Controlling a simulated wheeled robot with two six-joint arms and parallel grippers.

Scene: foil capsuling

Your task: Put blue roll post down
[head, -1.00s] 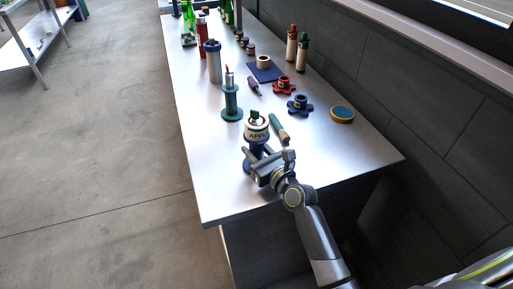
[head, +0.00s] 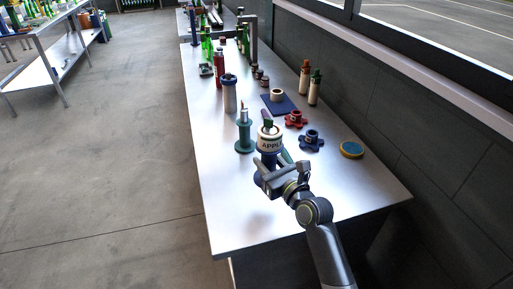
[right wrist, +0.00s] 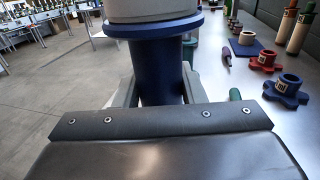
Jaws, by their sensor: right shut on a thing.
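My right gripper (head: 268,178) is shut around the stem of the blue roll post (right wrist: 158,75). The post is upright and carries a white roll (head: 269,146) with dark lettering and a green piece on top. The roll's lower part also shows at the top of the right wrist view (right wrist: 150,9). In the head view the post appears to be held above the table, with a faint shadow on the tabletop nearer the front. Its lower end is hidden by the gripper. My left gripper is not in view.
A teal post (head: 244,136) stands just left of the roll. Blue (head: 312,141) and red (head: 295,119) flanged pieces and a yellow-rimmed disc (head: 352,149) lie to the right. A grey-white cylinder (head: 229,96) stands farther back. The table's (head: 235,220) front left is clear.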

